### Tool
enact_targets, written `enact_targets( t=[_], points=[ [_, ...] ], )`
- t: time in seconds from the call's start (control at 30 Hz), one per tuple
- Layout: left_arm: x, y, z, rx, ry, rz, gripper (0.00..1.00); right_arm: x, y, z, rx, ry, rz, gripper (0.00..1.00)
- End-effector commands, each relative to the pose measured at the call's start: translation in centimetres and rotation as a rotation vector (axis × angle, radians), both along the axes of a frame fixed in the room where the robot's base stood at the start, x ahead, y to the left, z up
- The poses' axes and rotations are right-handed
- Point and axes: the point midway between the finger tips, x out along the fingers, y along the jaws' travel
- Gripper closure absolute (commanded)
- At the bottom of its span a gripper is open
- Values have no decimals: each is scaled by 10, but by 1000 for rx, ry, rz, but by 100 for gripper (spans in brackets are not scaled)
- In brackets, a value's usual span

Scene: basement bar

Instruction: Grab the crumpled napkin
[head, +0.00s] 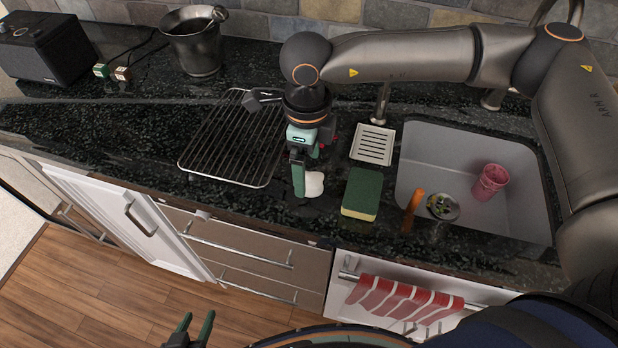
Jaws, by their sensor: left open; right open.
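The crumpled napkin (315,184) is a small white lump on the dark granite counter, between the wire rack and the green sponge. My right gripper (301,186) points down at it from above, its green finger just left of the napkin and partly covering it. The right gripper is open; its other finger is hard to make out, and I cannot tell whether it touches the napkin. My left gripper (196,328) is open and empty, low at the bottom edge of the view, over the wood floor in front of the cabinets.
A slotted soap tray (373,145) is behind. The sink (450,150) at right holds a pink cup (489,182). An orange-handled tool (412,210) is near its front edge.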

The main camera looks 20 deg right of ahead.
Motion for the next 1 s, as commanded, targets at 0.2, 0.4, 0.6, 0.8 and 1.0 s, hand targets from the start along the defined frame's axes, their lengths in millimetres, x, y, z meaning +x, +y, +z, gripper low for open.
enact_targets(
  t=[0.2,0.4,0.6,0.8,1.0],
  points=[
    [0,0,9,1,0,-1,50,0,1,-31,-1,3,-1,0],
    [0,1,9,1,0,-1,50,1,1,-38,0,0,-1,0],
    [0,1,9,1,0,-1,50,0,1,-37,0,0,-1,10],
    [0,1,9,1,0,-1,50,0,1,-37,0,0,-1,33],
    [0,1,9,1,0,-1,50,0,1,-37,0,0,-1,55]
  ],
)
